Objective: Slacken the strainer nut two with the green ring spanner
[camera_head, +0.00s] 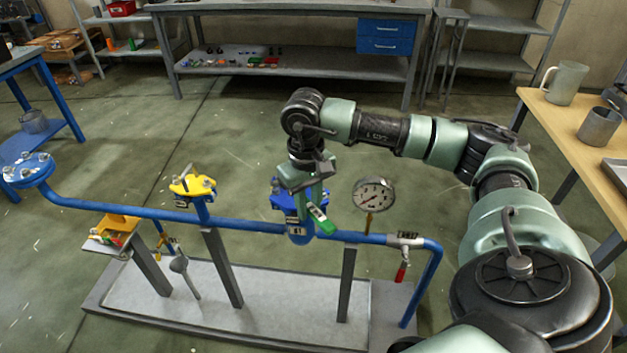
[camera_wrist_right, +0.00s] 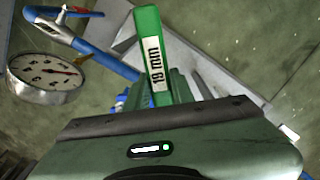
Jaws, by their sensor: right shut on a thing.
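The green ring spanner (camera_head: 319,219) is in my right gripper (camera_head: 312,203), which is shut on it. In the right wrist view the spanner (camera_wrist_right: 152,50) points up and reads "19 mm"; its gripped end is hidden by the gripper body. In the head view the gripper hangs down over the blue strainer (camera_head: 292,216) on the pipe, with the spanner slanting down to the right in front of it. The strainer nuts are mostly hidden behind the gripper. I cannot tell which is nut two, or whether the spanner's ring is around one. My left gripper is out of view.
A pressure gauge (camera_head: 374,193) stands close right of the gripper. A yellow-topped fitting (camera_head: 193,186) is left along the blue pipe (camera_head: 130,211). A red-handled valve (camera_head: 402,268) hangs at right. A small tool shelf (camera_head: 103,244) stands at the left end of the base (camera_head: 270,300).

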